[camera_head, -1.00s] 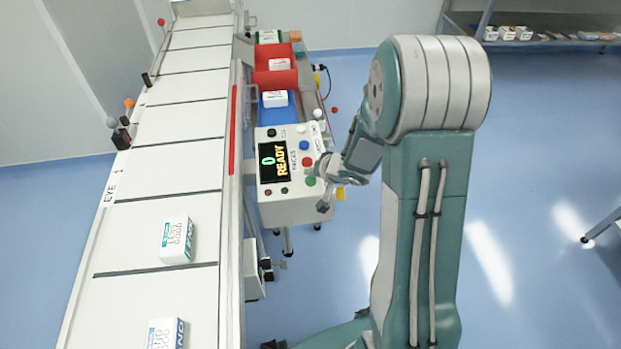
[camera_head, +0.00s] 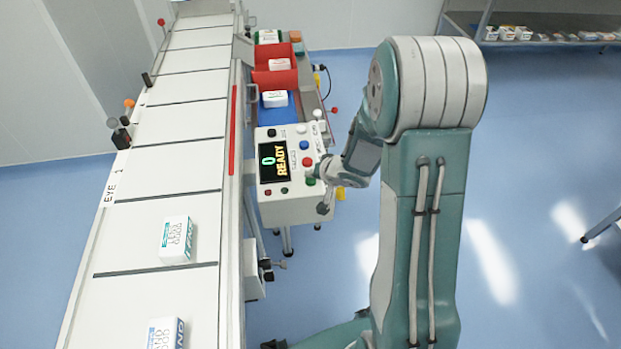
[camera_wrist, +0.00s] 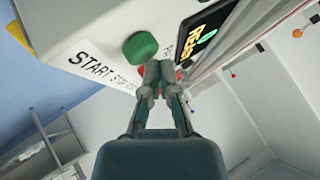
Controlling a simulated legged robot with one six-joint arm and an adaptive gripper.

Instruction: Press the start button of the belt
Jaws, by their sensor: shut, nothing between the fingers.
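The control box (camera_head: 290,208) beside the belt carries a round green button (camera_head: 311,181) at its lower right corner. In the wrist view the green button (camera_wrist: 140,46) sits beside the printed word START (camera_wrist: 90,64). My gripper (camera_wrist: 159,72) is shut and empty, with its fingertips just below and right of the green button in that view. A gap shows between the tips and the button in the picture; its depth is hard to judge.
The display (camera_head: 273,162) reads 0 and READY. Red (camera_head: 307,162) and blue (camera_head: 304,145) buttons sit farther up the panel. White cartons, one of them here (camera_head: 177,240), lie on the belt (camera_head: 180,155). A red bin (camera_head: 275,78) stands behind the box.

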